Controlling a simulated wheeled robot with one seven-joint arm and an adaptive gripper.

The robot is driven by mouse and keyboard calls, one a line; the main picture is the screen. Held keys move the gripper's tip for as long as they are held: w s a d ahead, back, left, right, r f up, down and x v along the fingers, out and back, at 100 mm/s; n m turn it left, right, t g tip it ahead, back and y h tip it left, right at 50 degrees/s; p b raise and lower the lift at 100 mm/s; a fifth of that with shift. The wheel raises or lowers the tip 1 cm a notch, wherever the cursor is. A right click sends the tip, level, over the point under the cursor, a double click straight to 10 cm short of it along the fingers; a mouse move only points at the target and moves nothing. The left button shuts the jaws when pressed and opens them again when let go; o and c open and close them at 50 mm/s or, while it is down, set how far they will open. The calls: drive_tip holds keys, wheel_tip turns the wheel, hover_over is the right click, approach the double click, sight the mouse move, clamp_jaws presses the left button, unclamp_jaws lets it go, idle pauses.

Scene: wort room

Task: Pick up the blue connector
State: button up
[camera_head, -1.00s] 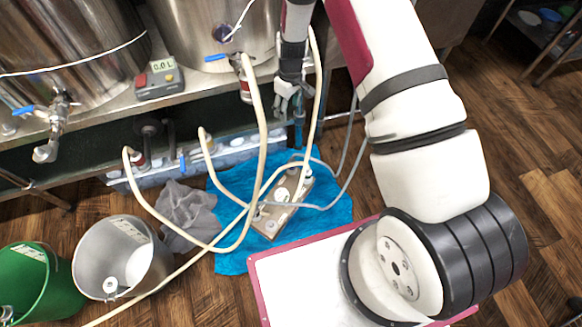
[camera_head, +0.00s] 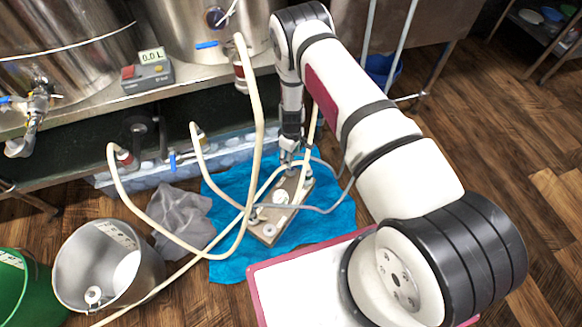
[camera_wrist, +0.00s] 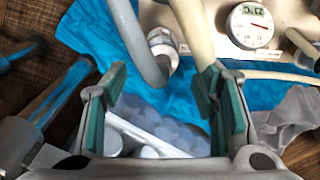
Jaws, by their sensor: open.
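My gripper (camera_head: 290,152) points down over the far end of the pump plate (camera_head: 268,231), which lies on a blue cloth (camera_head: 332,222). In the wrist view my gripper (camera_wrist: 165,88) is open, with teal pads apart and nothing held. A grey hose (camera_wrist: 138,42) with a pale metal fitting (camera_wrist: 162,45) lies beyond the fingertips, near the plate. A cream hose (camera_wrist: 193,28) runs close to the right finger. A bluish cylinder (camera_wrist: 62,92) shows outside the left finger. I cannot tell which part is the blue connector.
Cream hoses (camera_head: 256,120) and a grey hose (camera_head: 325,210) loop around the plate. A bench (camera_head: 205,84) with tanks stands behind. A grey rag (camera_head: 183,215), a metal bucket (camera_head: 75,265) and a green bucket (camera_head: 22,290) are at left.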

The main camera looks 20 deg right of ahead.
drive_tip(key=shift+s+f+b, duration=0.1)
drive_tip(key=shift+f+b, duration=1.35)
drive_tip(key=shift+f, duration=1.35)
drive_tip(key=shift+c, duration=0.6)
clamp_jaws()
